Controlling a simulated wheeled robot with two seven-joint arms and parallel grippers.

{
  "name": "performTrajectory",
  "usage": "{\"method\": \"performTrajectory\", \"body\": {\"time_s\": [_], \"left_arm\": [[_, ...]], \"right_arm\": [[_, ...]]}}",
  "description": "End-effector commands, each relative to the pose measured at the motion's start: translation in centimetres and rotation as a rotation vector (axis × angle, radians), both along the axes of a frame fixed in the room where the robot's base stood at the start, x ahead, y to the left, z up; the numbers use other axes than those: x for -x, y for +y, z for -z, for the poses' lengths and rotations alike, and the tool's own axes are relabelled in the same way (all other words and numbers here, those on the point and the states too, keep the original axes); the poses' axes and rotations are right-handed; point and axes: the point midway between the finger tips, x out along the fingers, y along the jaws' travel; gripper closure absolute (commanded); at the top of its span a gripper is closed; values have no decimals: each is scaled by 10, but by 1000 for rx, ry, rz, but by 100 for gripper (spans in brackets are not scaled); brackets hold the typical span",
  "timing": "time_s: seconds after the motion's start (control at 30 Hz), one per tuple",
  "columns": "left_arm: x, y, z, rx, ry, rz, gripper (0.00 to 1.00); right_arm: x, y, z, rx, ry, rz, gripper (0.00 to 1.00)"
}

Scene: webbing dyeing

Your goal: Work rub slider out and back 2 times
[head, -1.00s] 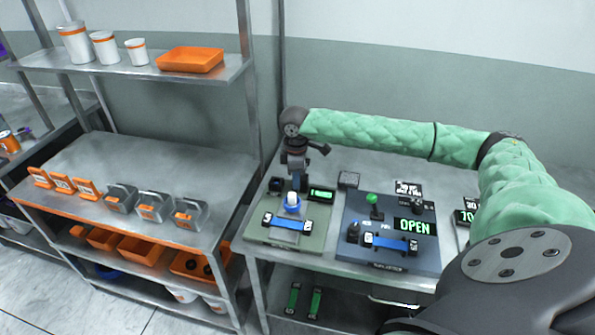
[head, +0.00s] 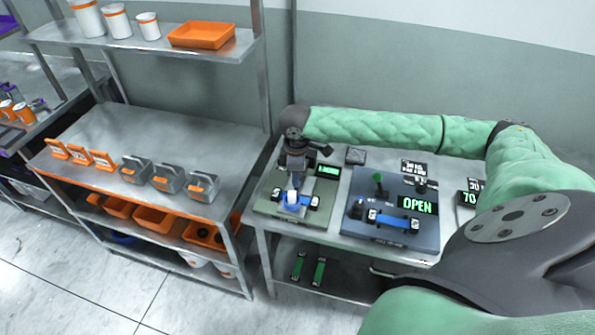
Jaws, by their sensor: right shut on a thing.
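The rub slider (head: 291,198), a white and blue knob, stands on the green-grey station plate (head: 268,208) at the left of the work table. It is at the front, over the blue webbing strip (head: 312,201), and hides the strip's middle. My right gripper (head: 295,184) reaches down from above and is shut on the slider. Its fingertips are small and partly hard to make out. My left gripper is not in view.
A dark blue station (head: 400,239) with an "OPEN" display (head: 417,204) and a green knob (head: 378,178) stands to the right. A metal shelf (head: 190,141) with grey holders and orange stands is on the left. Green strips (head: 319,271) lie below the table.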

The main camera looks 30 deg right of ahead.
Motion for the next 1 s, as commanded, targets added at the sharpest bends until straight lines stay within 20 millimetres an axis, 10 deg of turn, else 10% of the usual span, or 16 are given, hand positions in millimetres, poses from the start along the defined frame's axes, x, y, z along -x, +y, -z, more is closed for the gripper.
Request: {"method": "performTrajectory", "body": {"time_s": [0.07,0.1,0.2,0.67,1.0], "left_arm": [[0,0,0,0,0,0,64],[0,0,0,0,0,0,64],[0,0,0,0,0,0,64],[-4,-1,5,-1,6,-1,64],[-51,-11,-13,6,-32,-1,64]], "right_arm": [[2,3,1,-6,5,-5,100],[3,4,1,-6,5,-5,70],[2,3,1,-4,4,-5,54],[0,2,-13,-3,1,-3,54],[1,3,-63,-3,1,-4,54]]}}
